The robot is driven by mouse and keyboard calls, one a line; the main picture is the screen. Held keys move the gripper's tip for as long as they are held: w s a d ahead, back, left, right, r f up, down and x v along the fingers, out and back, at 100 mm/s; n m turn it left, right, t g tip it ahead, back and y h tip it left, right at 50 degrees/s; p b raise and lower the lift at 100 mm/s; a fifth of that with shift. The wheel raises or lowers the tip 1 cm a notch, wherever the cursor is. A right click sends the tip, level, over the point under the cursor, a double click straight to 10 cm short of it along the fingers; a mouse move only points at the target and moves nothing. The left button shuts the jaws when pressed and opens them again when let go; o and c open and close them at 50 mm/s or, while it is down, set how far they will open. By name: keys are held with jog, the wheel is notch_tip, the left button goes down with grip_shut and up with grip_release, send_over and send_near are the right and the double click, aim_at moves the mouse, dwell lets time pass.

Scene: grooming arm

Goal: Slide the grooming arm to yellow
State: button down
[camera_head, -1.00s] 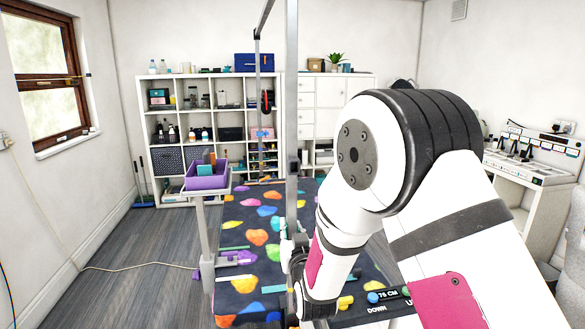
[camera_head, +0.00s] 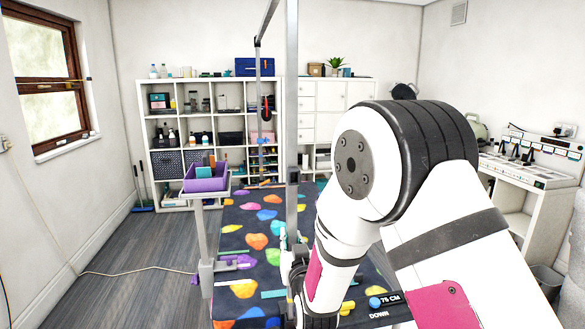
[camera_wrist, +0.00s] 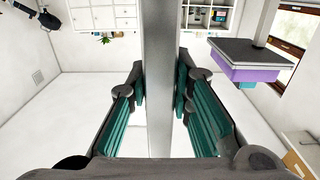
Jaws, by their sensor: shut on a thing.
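The grooming arm is a grey metal post (camera_head: 291,130) rising from the table's near right part, with a bar (camera_head: 267,20) running from it toward the far loop post. My gripper (camera_head: 292,262) is low on the post, mostly hidden behind my white arm in the head view. In the wrist view my gripper (camera_wrist: 159,105) has its teal-padded fingers on both sides of the post (camera_wrist: 159,40), shut on it. A small yellow piece (camera_head: 347,306) shows by the table's near right edge, beside my forearm. The post's foot is hidden.
The grooming table (camera_head: 228,290) has a colourful pebble pattern. A purple tray (camera_head: 206,182) stands on a side post at its left; a purple clamp (camera_head: 236,262) sits below. Clear floor (camera_head: 140,255) lies left.

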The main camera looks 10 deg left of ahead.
jog(key=shift+f, duration=0.1)
jog(key=shift+f+b, duration=1.4)
jog(key=shift+f, duration=0.7)
jog(key=shift+f+b, duration=0.65)
jog(key=c, duration=1.3)
grip_release()
jog(key=shift+c, duration=0.2)
